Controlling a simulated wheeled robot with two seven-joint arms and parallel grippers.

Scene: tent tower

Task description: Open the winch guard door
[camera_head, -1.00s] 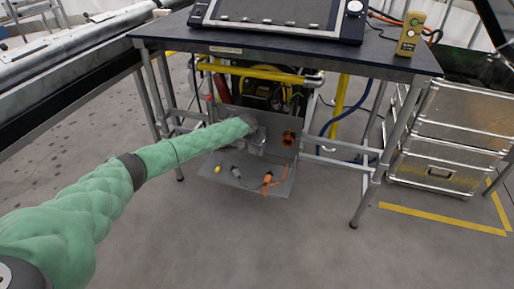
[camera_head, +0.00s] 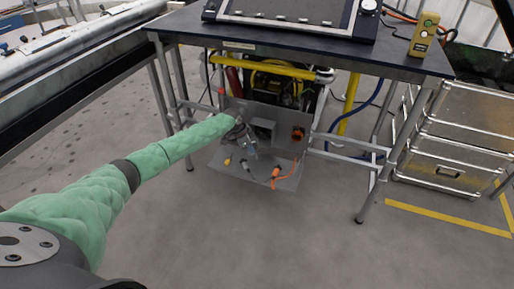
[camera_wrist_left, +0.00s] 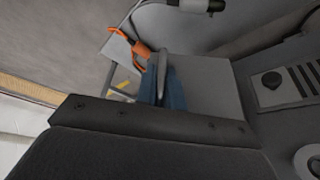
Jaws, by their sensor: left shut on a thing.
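A grey panel with a shelf (camera_head: 292,183) stands under the dark table. It carries a grey box (camera_head: 264,128) and an orange socket (camera_head: 298,133). A yellow winch-like machine (camera_head: 272,80) shows behind its top edge. I cannot clearly make out which part is the guard door. My left gripper (camera_head: 249,149) is at the left side of the grey box, above the shelf. In the left wrist view its blue fingers (camera_wrist_left: 163,92) are shut on a thin grey piece (camera_wrist_left: 162,66); what it belongs to is unclear. My right gripper is not in view.
Yellow, grey and orange plugs (camera_head: 276,172) are on the shelf below my left gripper. Table legs (camera_head: 378,170) and crossbars flank the panel. Metal drawers (camera_head: 450,140) stand to the right. The floor in front is clear.

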